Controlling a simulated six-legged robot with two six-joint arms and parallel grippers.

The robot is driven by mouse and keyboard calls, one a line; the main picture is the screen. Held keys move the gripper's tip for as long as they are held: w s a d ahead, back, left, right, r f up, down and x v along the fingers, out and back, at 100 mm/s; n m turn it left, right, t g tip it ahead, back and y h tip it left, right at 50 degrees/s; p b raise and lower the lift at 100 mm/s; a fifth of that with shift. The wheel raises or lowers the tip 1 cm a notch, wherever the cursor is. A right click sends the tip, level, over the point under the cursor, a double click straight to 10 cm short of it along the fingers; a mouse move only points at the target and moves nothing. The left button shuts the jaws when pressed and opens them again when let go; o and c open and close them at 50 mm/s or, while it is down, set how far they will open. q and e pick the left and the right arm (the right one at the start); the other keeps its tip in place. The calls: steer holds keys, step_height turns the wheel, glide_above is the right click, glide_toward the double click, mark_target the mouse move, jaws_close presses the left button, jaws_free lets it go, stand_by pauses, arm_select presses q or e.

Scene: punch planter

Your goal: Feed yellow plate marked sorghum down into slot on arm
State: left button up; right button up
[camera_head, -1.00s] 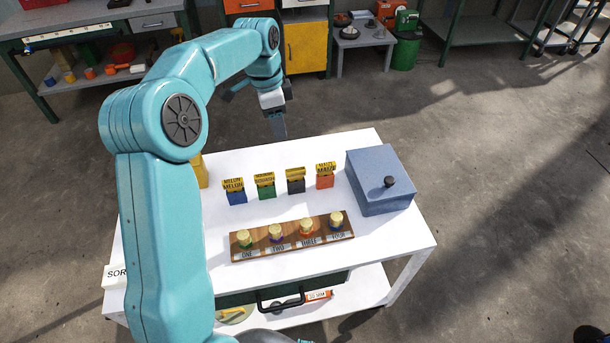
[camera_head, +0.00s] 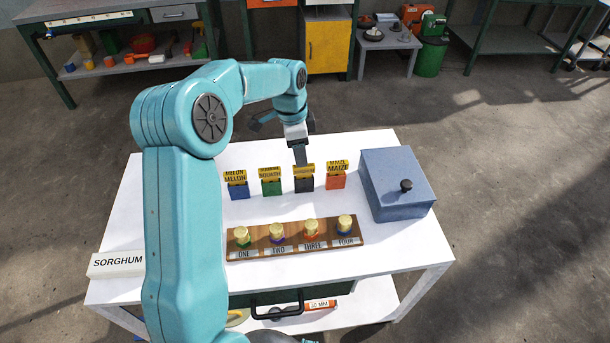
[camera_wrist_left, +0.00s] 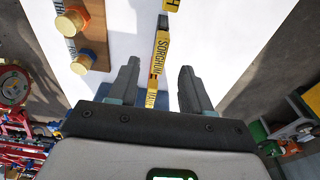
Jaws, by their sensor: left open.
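The yellow plate marked sorghum (camera_wrist_left: 161,52) shows in the left wrist view, between the two fingers of my open left gripper (camera_wrist_left: 159,66). In the head view this plate (camera_head: 304,168) stands on a black block (camera_head: 304,185), third from the left in a row. My left gripper (camera_head: 300,156) hangs right over it from behind and partly hides it. I cannot tell whether the fingers touch the plate. No slot on an arm is clear to see. My right gripper is out of view.
Yellow plates stand on blue (camera_head: 238,191), green (camera_head: 271,188) and orange (camera_head: 335,182) blocks beside it. In front lies a wooden board (camera_head: 262,253) with gold knobs. A blue-grey box (camera_head: 397,180) stands right. A white sorghum sign (camera_head: 117,263) is at left.

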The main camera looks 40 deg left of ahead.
mark_target(304, 172)
arm_select(q)
steer(key=shift+s+f, duration=0.1)
steer(key=shift+f, duration=0.5)
steer(key=f, duration=0.5)
steer(key=shift+w+d+f, duration=0.1)
steer(key=shift+w+d, duration=0.2)
steer(key=shift+w, duration=0.05)
steer(key=shift+w+f, duration=0.2)
steer(key=shift+f, duration=0.3)
steer(key=shift+s+r, duration=0.1)
jaws_close()
